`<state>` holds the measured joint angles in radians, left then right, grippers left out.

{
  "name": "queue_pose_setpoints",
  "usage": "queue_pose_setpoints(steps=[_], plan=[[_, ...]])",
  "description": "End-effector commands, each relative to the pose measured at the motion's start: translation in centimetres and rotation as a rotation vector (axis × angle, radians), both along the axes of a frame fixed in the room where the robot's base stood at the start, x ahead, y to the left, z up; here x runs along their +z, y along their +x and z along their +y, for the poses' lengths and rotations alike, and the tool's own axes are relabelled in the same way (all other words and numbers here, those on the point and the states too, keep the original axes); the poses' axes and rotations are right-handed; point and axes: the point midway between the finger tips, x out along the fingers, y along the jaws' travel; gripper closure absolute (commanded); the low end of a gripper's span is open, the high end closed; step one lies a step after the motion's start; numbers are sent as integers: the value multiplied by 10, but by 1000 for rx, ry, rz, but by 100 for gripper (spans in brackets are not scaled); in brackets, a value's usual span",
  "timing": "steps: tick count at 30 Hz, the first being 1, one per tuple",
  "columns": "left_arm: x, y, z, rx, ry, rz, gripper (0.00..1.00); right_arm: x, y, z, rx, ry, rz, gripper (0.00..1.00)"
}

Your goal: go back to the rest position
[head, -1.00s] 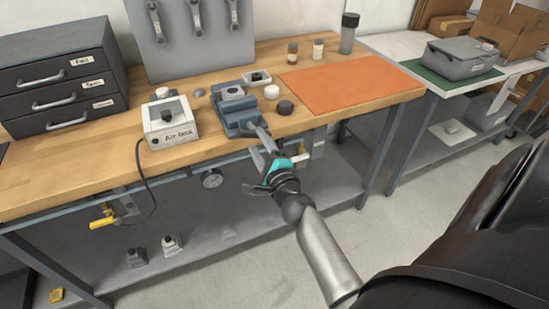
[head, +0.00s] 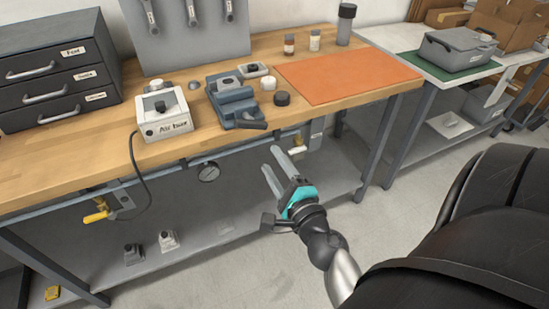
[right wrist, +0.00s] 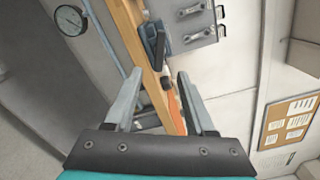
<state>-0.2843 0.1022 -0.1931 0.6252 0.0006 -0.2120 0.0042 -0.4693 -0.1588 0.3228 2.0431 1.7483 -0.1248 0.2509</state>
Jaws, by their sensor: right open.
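My right gripper (head: 273,167) is open and empty in the head view. It hangs in front of the workbench's front edge, below the tabletop and apart from the blue-grey vise (head: 233,100). In the right wrist view its two fingers (right wrist: 158,90) are spread with nothing between them. The vise also shows in the right wrist view (right wrist: 153,42). My left gripper is in neither view.
The wooden workbench (head: 100,150) holds a drawer cabinet (head: 60,75), a white switch box (head: 163,112) and an orange mat (head: 345,77). A gauge (head: 208,172) and yellow-handled valve (head: 97,216) sit under its edge. The floor (head: 235,280) in front is clear.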

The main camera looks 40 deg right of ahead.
Motion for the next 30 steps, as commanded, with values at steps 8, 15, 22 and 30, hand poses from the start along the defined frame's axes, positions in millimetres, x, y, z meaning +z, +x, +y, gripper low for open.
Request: queue_pose_setpoints(steps=[8,15,22,30], plan=[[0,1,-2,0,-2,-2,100,0,0,0,0,0,0,45],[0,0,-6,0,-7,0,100,-20,3,7,22,-40,52,45],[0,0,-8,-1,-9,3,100,-137,0,56,207,-316,358,45],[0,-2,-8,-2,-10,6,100,-288,-65,116,601,-771,719,45]])
